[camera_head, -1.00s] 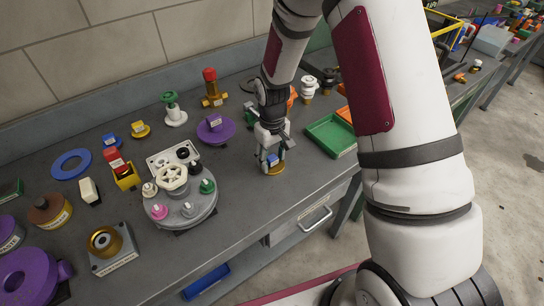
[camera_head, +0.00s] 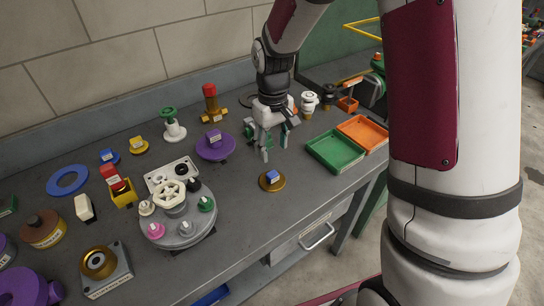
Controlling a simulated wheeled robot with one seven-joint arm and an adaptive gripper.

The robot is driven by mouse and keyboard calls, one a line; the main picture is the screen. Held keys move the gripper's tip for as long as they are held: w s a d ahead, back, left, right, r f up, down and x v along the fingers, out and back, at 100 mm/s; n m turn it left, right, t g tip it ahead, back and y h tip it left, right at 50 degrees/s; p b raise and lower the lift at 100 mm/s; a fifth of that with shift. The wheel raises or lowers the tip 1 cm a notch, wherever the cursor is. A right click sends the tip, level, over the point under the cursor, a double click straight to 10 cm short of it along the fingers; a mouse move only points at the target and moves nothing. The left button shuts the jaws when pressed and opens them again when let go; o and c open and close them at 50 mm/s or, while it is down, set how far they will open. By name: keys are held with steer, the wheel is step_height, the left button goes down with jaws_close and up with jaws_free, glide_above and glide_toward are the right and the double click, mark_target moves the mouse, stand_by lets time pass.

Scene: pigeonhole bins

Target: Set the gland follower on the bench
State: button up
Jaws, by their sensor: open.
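A round brass disc with a small blue labelled block on top, which looks like the gland follower (camera_head: 272,181), lies flat on the grey bench (camera_head: 245,228) near its front edge. Nothing holds it. My gripper (camera_head: 273,147) is open and empty, above and behind the disc in the picture, with a clear gap between its fingers and the disc.
A green tray (camera_head: 336,166) and an orange tray (camera_head: 381,148) stand to the right. A purple disc (camera_head: 216,153) lies left of my gripper. A round grey carousel (camera_head: 180,230) with several knobs stands further left. Bench around the brass disc is clear.

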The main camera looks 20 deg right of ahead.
steer(key=s+d+r+m+t, duration=0.1)
steer(key=s+r, duration=0.3)
steer(key=r, duration=0.3)
steer(key=s+r+t, duration=0.1)
steer(key=s+r, duration=0.3)
steer(key=r, duration=0.3)
steer(key=s+r+m+t, duration=0.1)
steer(key=s+r, duration=0.2)
steer(key=s, duration=0.4)
steer(key=s+d+r+m+t, duration=0.1)
steer(key=s+r, duration=0.3)
steer(key=s, duration=0.4)
steer(key=shift+s+r+m+t, duration=0.15)
steer(key=shift+r+m+t, duration=0.15)
steer(key=shift+t, duration=0.4)
